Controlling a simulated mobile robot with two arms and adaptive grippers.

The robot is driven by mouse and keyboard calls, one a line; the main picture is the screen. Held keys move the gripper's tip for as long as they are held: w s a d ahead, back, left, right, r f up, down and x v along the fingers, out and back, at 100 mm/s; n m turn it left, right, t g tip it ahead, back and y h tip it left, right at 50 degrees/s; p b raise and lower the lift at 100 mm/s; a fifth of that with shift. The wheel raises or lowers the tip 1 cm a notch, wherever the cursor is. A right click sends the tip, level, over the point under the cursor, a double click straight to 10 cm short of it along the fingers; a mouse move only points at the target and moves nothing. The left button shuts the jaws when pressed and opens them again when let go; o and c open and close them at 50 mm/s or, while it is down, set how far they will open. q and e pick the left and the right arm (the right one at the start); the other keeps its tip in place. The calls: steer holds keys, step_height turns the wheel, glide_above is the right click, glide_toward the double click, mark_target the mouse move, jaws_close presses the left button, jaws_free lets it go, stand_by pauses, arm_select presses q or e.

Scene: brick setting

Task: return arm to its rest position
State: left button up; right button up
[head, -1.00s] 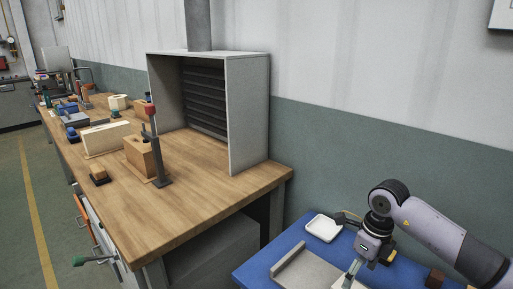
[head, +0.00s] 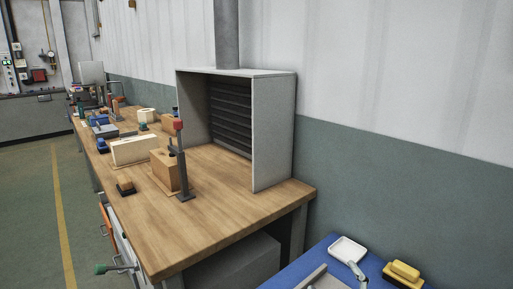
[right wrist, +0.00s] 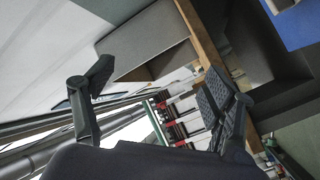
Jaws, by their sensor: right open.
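My right gripper (right wrist: 160,85) shows in the right wrist view, its two dark, ridged fingers spread wide. Nothing is between the fingertips, so it is open and empty. It is tilted, with a workbench edge and a grey panel in the background behind it. My right arm and gripper are out of the head view. My left gripper shows in neither view.
A blue table (head: 330,246) at the bottom right of the head view holds a white dish (head: 348,250) and a yellow-topped block (head: 404,271). A wooden workbench (head: 225,205) with a grey open-fronted cabinet (head: 272,130) and a clamp stand (head: 182,165) stands left.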

steer(key=s+d+f+m+g+h, duration=0.1)
steer(key=s+f+m+g, duration=0.1)
steer(key=s+f, duration=0.1)
steer(key=s+d+f+m+g, duration=0.2)
steer(key=s+f+g, duration=0.1)
steer(key=f, duration=0.3)
steer(key=s+d+f+m+g+h, duration=0.1)
steer(key=s+f+m+g, duration=0.1)
steer(key=s+f, duration=0.3)
steer(key=shift+d+f+g+h, duration=0.15)
steer(key=shift+d+g+h, duration=0.15)
steer(key=shift+g, duration=0.1)
steer(key=s+a+f+m+g+y, duration=0.1)
steer(key=s+f+g, duration=0.2)
steer(key=s, duration=0.4)
steer(key=s+f+m+g, duration=0.1)
steer(key=s+f+g, duration=0.25)
steer(key=s, duration=0.45)
step_height(320, 180, down, 22)
steer(key=g+p, duration=0.1)
steer(key=p, duration=0.1)
steer(key=s+d+f+g+p, duration=0.1)
steer(key=s+d+f+p, duration=0.1)
steer(key=s+f, duration=1.4)
steer(key=shift+s+d, duration=0.3)
steer(key=shift+s, duration=0.3)
steer(key=shift+g, duration=0.25)
